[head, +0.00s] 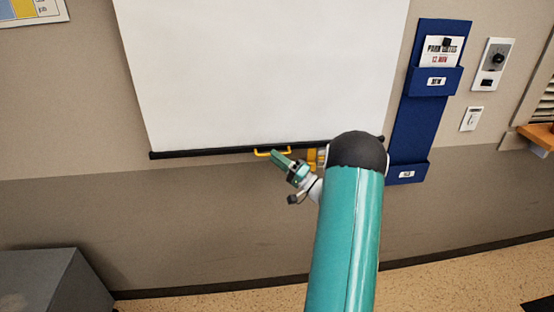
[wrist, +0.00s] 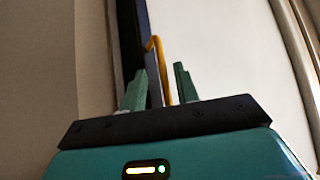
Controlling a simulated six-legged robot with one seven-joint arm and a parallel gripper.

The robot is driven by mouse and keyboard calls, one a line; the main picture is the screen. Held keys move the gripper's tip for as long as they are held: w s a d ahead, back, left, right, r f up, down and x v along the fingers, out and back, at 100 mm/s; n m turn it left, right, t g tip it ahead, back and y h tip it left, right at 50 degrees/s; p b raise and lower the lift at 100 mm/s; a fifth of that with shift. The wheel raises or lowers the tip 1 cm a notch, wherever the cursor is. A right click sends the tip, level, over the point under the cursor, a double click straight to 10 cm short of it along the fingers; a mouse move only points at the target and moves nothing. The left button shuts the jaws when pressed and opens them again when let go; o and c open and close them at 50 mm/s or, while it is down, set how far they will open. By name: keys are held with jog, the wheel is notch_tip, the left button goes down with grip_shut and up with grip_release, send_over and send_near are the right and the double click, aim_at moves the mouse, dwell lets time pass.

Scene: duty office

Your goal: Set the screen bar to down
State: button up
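The screen bar (head: 205,151) is a black strip along the bottom edge of the white pull-down screen (head: 260,70). A yellow handle (head: 259,153) hangs from the bar near its middle. My gripper (head: 277,156) is at the handle, just below the bar. In the wrist view the two green fingers of my gripper (wrist: 160,72) stand apart. The yellow handle (wrist: 157,48) shows between them, with gaps on both sides. The dark bar (wrist: 128,35) runs beside the left finger. My arm hides the right part of the bar in the head view.
A blue wall pocket rack (head: 407,125) hangs right of the screen. A control panel (head: 493,64) and a small switch (head: 472,118) are further right. A grey cabinet (head: 50,278) stands at lower left. The wall below the bar is clear.

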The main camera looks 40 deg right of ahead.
jog(key=v, duration=1.3)
jog(key=shift+s, duration=0.2)
jog(key=shift+d, duration=0.1)
jog(key=w+a+r+n+g+y, duration=0.2)
jog(key=a+r+g, duration=0.15)
jog(key=a, duration=0.35)
jog(key=w+a+r+n+g+y, duration=0.1)
jog(key=a+r+g+y, duration=0.2)
jog(key=a, duration=0.5)
jog(key=w+a+r+n+g+y, duration=0.2)
jog(key=a+g, duration=0.3)
jog(key=a, duration=0.2)
jog(key=s+a+r+n+g+h, duration=0.1)
jog(key=s+a+g, duration=0.2)
jog(key=a, duration=0.4)
jog(key=s+a+r+n+g+h, duration=0.1)
jog(key=s+a+g+h, duration=0.1)
jog(key=a+g, duration=0.35)
jog(key=s+a+r+n+t+h, duration=0.2)
jog(key=s+a+r+t+h, duration=0.1)
jog(key=s+a+h, duration=0.4)
jog(key=s+r+h, duration=0.1)
jog(key=s+h, duration=0.2)
jog(key=s, duration=0.2)
jog(key=shift+s+n+t, duration=0.3)
jog(key=shift+n+t, duration=0.1)
jog(key=shift+d, duration=0.2)
